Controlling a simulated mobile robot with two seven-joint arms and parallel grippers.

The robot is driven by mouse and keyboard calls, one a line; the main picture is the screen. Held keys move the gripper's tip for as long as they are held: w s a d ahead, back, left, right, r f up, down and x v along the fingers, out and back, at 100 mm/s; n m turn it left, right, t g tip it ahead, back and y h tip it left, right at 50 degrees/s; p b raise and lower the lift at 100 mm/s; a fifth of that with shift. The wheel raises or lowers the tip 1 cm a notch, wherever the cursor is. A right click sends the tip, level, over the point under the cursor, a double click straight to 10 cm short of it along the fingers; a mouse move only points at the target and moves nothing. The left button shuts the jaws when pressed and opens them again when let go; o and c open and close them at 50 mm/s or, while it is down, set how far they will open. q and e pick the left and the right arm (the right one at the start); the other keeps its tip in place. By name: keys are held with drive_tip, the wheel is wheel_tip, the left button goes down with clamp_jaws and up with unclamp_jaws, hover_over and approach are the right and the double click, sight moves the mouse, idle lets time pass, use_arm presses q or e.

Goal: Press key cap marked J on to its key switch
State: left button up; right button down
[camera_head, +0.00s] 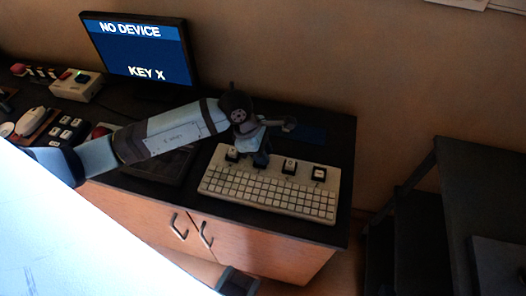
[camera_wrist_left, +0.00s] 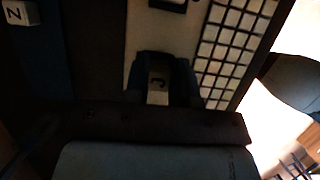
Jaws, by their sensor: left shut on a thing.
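The key cap marked J (camera_wrist_left: 158,82) is light-topped and sits between the two fingers of my left gripper (camera_wrist_left: 163,88) in the left wrist view. In the head view my left gripper (camera_head: 261,158) points down over the top strip of the white keyboard (camera_head: 209,181), between raised key positions. The gripper is shut on the cap. The key switch under it is hidden, so I cannot tell whether the cap touches it. The keyboard also shows in the left wrist view (camera_wrist_left: 143,35).
Raised keys (camera_head: 289,166) and (camera_head: 319,174) stand right of the gripper, another (camera_head: 232,154) left. A cap marked N (camera_wrist_left: 15,13) lies off the keyboard. A monitor (camera_head: 140,50) reads "NO DEVICE" and "KEY X". Button boxes and other devices (camera_head: 77,84) crowd the table's left side.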

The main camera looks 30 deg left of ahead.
use_arm(q)
drive_tip(key=shift+f+b, duration=0.4)
drive_tip(key=o, duration=1.4)
drive_tip(key=shift+o, duration=0.2)
drive_tip(key=shift+r, duration=0.1)
drive_tip(key=shift+r+p, duration=1.9)
drive_tip(key=shift+r, duration=1.6)
drive_tip(key=shift+d, duration=0.1)
